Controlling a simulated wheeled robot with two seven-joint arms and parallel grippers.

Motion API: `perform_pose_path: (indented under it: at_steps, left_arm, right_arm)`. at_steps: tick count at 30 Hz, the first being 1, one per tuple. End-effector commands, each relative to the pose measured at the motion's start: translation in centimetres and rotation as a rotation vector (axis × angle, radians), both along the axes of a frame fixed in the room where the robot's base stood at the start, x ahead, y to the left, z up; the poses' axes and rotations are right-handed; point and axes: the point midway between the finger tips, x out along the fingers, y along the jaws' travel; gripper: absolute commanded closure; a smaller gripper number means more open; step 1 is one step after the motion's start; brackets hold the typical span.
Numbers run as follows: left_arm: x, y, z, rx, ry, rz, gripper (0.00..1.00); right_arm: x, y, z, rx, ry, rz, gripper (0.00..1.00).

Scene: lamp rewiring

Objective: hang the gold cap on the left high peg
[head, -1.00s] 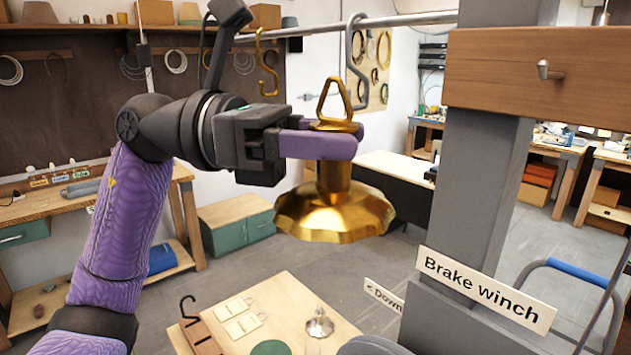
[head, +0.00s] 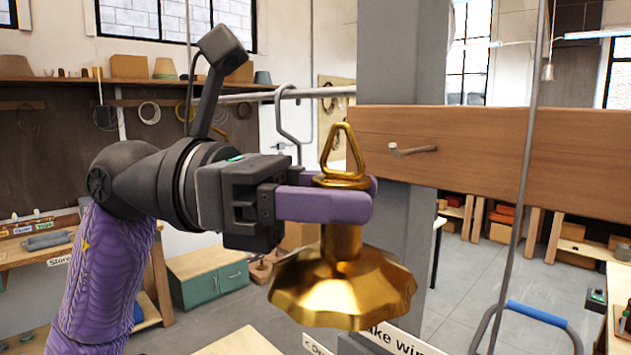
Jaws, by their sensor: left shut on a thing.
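The gold cap (head: 343,282) is a shiny flared piece with a triangular loop (head: 341,152) on top, and it hangs upright in the middle of the head view. My left gripper (head: 340,204) is shut on its neck, just under the loop. A grey metal peg (head: 412,150) sticks out of the wooden board (head: 480,160) to the right of the cap. The cap's loop is left of the peg and apart from it, at about the same height in the picture. My right gripper is not in view.
A grey post (head: 392,75) stands behind the board. A metal rail (head: 285,94) with a grey hook (head: 288,125) runs behind my left arm. A thin grey rod (head: 528,150) crosses in front of the board at right. A sign, partly hidden by the cap, is below.

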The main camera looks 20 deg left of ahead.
Motion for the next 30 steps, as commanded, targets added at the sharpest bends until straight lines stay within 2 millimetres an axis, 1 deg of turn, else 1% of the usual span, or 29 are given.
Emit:
perform_pose_path:
  at_steps: [12,30]
  left_arm:
    - [2.8,-1.0,0.0,-0.001,0.001,-0.001,1.0]
    - [6.6,-2.4,-0.1,0.0,0.001,-0.001,1.0]
  right_arm:
    - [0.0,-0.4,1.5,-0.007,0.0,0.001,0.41]
    - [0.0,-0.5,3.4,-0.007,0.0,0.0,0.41]
